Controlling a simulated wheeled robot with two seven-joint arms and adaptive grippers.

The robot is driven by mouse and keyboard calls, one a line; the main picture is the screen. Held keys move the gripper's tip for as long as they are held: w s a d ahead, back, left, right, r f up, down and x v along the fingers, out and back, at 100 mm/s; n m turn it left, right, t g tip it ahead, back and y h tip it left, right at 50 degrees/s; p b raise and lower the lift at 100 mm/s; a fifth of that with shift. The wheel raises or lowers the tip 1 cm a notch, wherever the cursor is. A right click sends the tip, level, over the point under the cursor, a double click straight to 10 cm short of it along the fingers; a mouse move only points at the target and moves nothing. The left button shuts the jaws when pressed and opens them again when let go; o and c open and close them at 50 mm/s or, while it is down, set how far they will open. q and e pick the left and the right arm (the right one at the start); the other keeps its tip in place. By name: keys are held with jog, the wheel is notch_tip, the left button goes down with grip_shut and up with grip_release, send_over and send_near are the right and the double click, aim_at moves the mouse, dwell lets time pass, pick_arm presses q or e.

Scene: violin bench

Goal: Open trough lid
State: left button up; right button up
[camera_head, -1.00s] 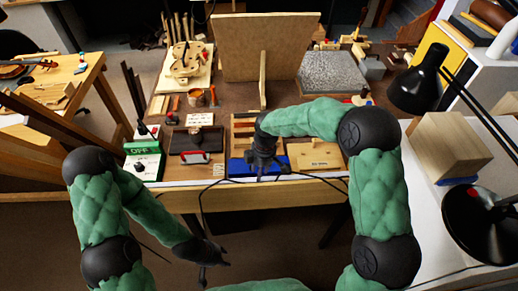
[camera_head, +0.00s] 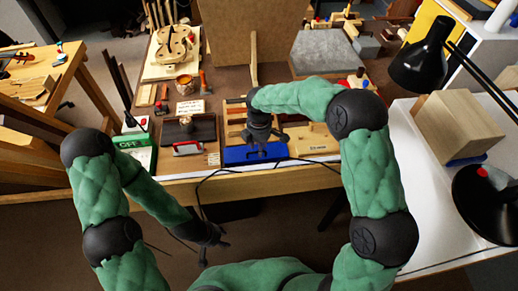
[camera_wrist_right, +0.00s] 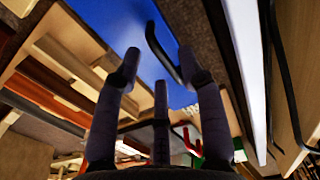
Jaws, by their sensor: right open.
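A flat blue panel (camera_head: 238,155), which looks like the trough lid, lies at the bench's front edge in the head view. In the right wrist view the blue panel (camera_wrist_right: 115,25) carries a black bar handle (camera_wrist_right: 163,52). My right gripper (camera_head: 263,147) is over the panel's right part in the head view. In the right wrist view my right gripper (camera_wrist_right: 158,62) is open, its fingers apart and close to the handle. I see nothing held, and contact is unclear. My left gripper (camera_head: 214,248) hangs low in front of the bench, fingers spread and empty.
A wooden compartment rack (camera_head: 236,118) lies behind the panel. A dark tray (camera_head: 205,128) is to its left and a pale wooden block (camera_head: 312,138) to its right. A green-white box (camera_head: 138,150) is farther left. A black lamp (camera_head: 425,62) stands on the right.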

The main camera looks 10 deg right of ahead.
jog(key=shift+f, duration=0.5)
grip_shut()
